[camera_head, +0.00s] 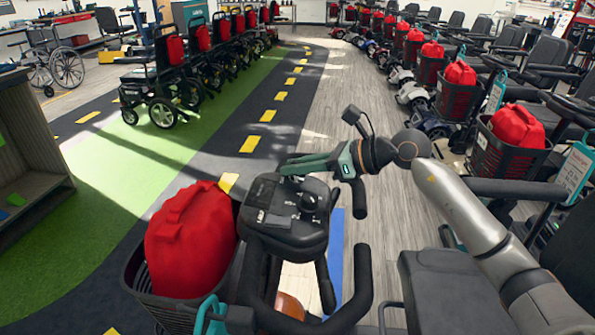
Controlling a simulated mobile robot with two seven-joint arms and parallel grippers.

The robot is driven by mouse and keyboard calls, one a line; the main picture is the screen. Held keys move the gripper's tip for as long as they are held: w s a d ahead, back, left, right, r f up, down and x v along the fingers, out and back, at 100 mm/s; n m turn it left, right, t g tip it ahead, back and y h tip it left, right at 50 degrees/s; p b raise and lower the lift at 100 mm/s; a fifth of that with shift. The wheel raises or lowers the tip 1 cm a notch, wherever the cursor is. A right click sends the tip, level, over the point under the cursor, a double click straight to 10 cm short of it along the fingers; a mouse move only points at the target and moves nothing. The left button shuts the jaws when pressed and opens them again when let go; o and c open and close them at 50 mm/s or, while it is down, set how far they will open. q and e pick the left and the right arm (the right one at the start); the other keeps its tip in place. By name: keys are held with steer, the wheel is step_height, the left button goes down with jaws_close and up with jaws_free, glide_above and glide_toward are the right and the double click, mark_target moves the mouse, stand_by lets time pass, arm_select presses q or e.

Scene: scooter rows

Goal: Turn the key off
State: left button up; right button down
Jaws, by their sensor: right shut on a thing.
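The scooter's black control console (268,238) is in front of me at the centre of the head view, with a dark round knob (308,200) on its right side. My right gripper (288,167), with green fingers, reaches in from the right to the far edge of the console. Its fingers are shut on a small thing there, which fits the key. The key itself is hidden by the fingers, and its turn position cannot be told. My left gripper is not in view.
A red bag (190,240) sits in the scooter's black front basket (150,292), left of the console. Black handlebars (362,275) curve below my right arm. Rows of parked scooters and wheelchairs line both sides. The striped aisle (250,144) between them is clear.

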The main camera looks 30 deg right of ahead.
steer(key=n+g+y, duration=0.2)
steer(key=n, duration=0.1)
steer(key=shift+b, duration=0.4)
steer(key=shift+n+g+y, duration=0.3)
steer(key=shift+n+g, duration=0.2)
steer(key=shift+r+n+g+y, duration=0.1)
steer(key=shift+n+g+y, duration=0.4)
steer(key=shift+n+g, duration=0.45)
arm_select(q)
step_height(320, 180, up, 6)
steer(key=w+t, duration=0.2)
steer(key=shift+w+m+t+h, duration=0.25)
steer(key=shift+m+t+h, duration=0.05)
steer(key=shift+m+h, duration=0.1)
arm_select(e)
steer(key=shift+s+n+g+y, duration=0.1)
steer(key=shift+n+g+y, duration=0.2)
steer(key=shift+n+g, duration=1.45)
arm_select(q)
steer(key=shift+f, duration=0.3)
arm_select(e)
steer(key=shift+n, duration=0.3)
steer(key=c, duration=0.8)
jaws_free()
